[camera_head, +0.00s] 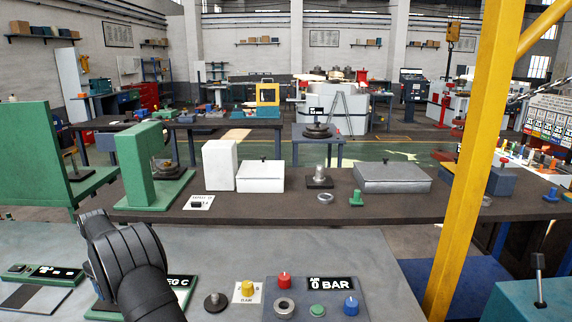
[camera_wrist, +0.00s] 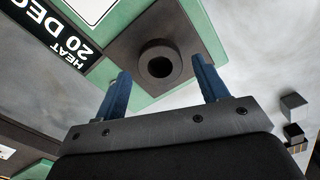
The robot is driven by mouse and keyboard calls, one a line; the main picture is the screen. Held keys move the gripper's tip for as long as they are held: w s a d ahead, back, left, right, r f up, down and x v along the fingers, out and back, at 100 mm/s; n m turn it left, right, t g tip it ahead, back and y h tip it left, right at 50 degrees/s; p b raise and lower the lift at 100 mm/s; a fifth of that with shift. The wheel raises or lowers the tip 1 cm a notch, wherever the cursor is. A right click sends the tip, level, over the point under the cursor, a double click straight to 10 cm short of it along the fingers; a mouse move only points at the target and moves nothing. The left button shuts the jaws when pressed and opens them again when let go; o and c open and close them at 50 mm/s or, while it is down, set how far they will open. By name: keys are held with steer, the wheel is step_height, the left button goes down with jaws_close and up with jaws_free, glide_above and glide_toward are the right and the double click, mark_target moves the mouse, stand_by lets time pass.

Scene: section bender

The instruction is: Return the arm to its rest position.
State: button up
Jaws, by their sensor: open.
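My gripper (camera_wrist: 161,72) is open, its two blue fingers spread apart with nothing between them. In the wrist view, a dark block with a round, hollow black boss (camera_wrist: 160,62) lies beyond the fingertips, on a green-edged fixture. A black label reading "HEAT 20 DEG" (camera_wrist: 62,38) is beside it. I cannot tell the gap between fingers and boss. In the head view, my black arm reaches over the left part of the grey bench (camera_head: 215,245). It covers most of the green-edged fixture (camera_head: 181,296), and the fingers are hidden there.
A panel (camera_head: 315,297) with red, blue and green knobs and an "AIR 0 BAR" display (camera_head: 329,284) stands right of my arm. A yellow knob (camera_head: 247,289) is nearer. A yellow post (camera_head: 474,160) rises at right. Behind, a dark bench (camera_head: 275,206) holds a green machine (camera_head: 148,170).

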step_height(320, 180, down, 2)
steer(key=shift+f, duration=0.1)
step_height(320, 180, up, 13)
step_height(320, 180, down, 12)
steer(key=shift+f, duration=0.25)
steer(key=shift+r, duration=0.35)
step_height(320, 180, up, 4)
steer(key=shift+f, duration=0.2)
steer(key=w+d+r, duration=0.3)
steer(key=d+r, duration=0.4)
steer(key=d, duration=0.4)
steer(key=s+d+f, duration=0.1)
steer(key=s+d, duration=0.2)
steer(key=s, duration=0.5)
steer(key=s+d+f, duration=0.2)
steer(key=s+d, duration=0.2)
steer(key=s, duration=0.4)
steer(key=s+a+f, duration=0.1)
steer(key=a+f, duration=0.1)
steer(key=a, duration=0.1)
steer(key=s+a+f, duration=0.1)
steer(key=a+f, duration=0.1)
steer(key=a, duration=0.2)
steer(key=s+a+f, duration=0.1)
steer(key=a+f, duration=0.1)
steer(key=a, duration=0.2)
steer(key=shift+s+f, duration=0.2)
steer(key=shift+f, duration=0.05)
